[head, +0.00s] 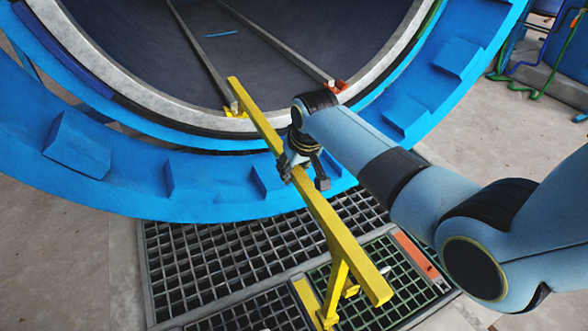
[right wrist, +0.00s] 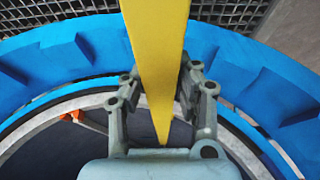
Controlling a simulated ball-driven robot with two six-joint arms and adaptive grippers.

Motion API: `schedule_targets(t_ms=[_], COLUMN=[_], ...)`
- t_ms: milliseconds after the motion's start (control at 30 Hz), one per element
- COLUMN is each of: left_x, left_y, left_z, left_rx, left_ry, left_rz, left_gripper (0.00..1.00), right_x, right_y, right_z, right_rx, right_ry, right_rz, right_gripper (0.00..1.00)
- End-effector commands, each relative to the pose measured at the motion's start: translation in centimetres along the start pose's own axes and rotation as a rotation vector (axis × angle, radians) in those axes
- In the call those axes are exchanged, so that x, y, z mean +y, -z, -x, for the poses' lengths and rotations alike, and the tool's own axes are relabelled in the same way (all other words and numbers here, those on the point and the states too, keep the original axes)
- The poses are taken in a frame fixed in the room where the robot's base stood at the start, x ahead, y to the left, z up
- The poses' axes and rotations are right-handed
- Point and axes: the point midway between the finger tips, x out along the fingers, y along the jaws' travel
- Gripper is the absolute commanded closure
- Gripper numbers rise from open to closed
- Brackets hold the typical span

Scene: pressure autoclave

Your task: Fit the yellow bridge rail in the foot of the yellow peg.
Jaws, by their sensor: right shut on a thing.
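The yellow bridge rail (head: 325,215) is a long bar running from the autoclave mouth toward the lower right, with a yellow leg (head: 336,285) under its near end. My right gripper (head: 303,168) is shut on it partway along. In the right wrist view the rail (right wrist: 158,45) passes between the fingers (right wrist: 160,88). A small yellow piece (head: 236,112), apparently the yellow peg's foot, sits at the end of the left inner track. The rail's far end appears just above and in front of it; I cannot tell whether they touch. My left gripper is not in view.
The blue autoclave ring (head: 130,180) surrounds the opening. An orange piece (head: 341,86) sits at the right inner track's end. Floor grating (head: 220,260) lies below, with an orange bar (head: 415,256). Hoses (head: 530,80) lie at the upper right.

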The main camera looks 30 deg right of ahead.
Motion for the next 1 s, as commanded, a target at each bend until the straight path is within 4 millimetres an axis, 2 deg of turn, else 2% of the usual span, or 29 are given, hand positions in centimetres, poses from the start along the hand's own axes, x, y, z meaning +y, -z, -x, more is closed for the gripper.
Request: schedule_targets(t_ms=[167, 367, 467, 600, 1000], left_x=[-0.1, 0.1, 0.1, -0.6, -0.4], left_y=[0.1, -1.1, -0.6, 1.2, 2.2], left_z=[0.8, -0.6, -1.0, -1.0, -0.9], left_rx=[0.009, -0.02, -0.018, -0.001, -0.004], left_ry=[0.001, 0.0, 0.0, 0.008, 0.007], left_rz=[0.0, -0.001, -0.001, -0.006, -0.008], left_gripper=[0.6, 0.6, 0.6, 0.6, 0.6], right_x=[0.0, 0.0, 0.0, -0.1, -0.1], right_y=[0.3, -0.7, -1.1, -1.5, -1.9], right_z=[0.5, -1.8, -2.6, -3.7, -4.9], right_rx=[-0.004, -0.008, -0.008, -0.007, -0.004], right_ry=[-0.001, -0.001, -0.001, -0.001, -0.001], right_rz=[0.007, 0.008, 0.008, 0.008, 0.008], right_gripper=[1.0, 1.0, 1.0, 1.0, 1.0])
